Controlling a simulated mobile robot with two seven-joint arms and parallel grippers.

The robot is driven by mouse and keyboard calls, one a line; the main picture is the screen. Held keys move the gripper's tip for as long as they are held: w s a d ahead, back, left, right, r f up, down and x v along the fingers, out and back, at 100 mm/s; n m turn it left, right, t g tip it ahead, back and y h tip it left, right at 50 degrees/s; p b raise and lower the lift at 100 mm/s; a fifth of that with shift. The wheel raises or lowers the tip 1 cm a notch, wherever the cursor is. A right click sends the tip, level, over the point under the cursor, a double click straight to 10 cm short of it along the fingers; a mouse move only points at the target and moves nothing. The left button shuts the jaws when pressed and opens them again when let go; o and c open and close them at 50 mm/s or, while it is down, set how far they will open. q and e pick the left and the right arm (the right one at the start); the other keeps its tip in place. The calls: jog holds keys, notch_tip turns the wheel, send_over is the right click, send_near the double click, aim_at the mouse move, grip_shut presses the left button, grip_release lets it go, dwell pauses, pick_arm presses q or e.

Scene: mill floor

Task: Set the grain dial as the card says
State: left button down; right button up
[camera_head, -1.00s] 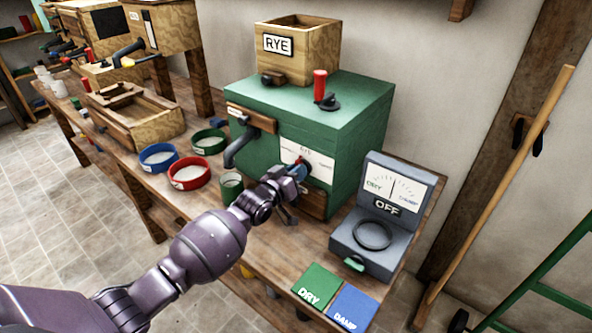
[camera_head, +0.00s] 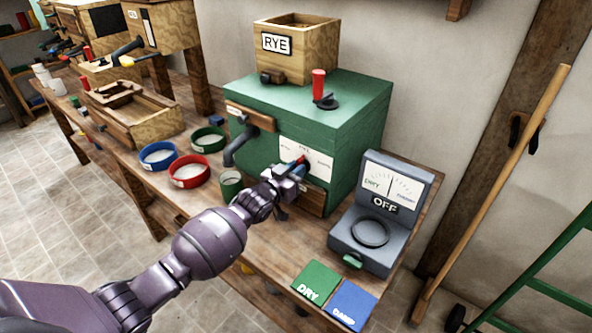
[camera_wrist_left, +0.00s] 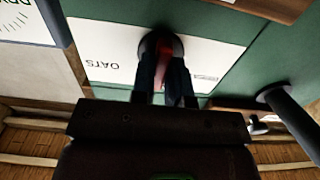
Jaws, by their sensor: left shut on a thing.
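The grain dial (camera_wrist_left: 160,47) is a dark round knob with a red pointer on a white plate (camera_head: 320,163), on the front of the green mill (camera_head: 352,130). The plate also shows in the left wrist view (camera_wrist_left: 103,60), where "OATS" reads upside down; its other lettering is too small or hidden. My left gripper (camera_head: 300,168) is at the dial, its two fingers (camera_wrist_left: 163,78) shut around the red pointer. The fingers hide part of the dial. A card reading "RYE" (camera_head: 276,43) is on the wooden hopper (camera_head: 325,45) atop the mill. My right gripper is not in view.
A grey meter (camera_head: 372,215) marked "OFF" stands right of the mill, behind the green "DRY" (camera_head: 313,278) and blue "DAMP" (camera_head: 352,303) tiles. Blue (camera_head: 158,156), red (camera_head: 189,171) and green (camera_head: 208,140) bowls and a green cup (camera_head: 231,183) stand left of my gripper.

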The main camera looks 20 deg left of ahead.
pick_arm(q)
jog(key=c, duration=1.1)
grip_release()
jog(key=v, duration=1)
jog(key=shift+s+a, duration=0.15)
jog(key=shift+s, duration=0.25)
jog(key=s+a+f+n+g+y, duration=0.1)
jog(key=s+f+y, duration=0.1)
jog(key=s+f, duration=0.3)
jog(key=s+a+f+n+g+y, duration=0.1)
jog(key=s+f, duration=0.3)
jog(key=s, duration=0.9)
jog(key=s+a+f+n+g+y, duration=0.1)
jog(key=s+a+f+g+y, duration=0.1)
jog(key=s+f, duration=0.3)
jog(key=shift+s+f+g+y, duration=0.2)
jog(key=shift+s+g+y, duration=0.15)
jog(key=shift+s, duration=0.6)
jog(key=shift+s+f+g+y, duration=0.15)
jog(key=shift+s+g+y, duration=0.2)
jog(key=shift+s, duration=0.6)
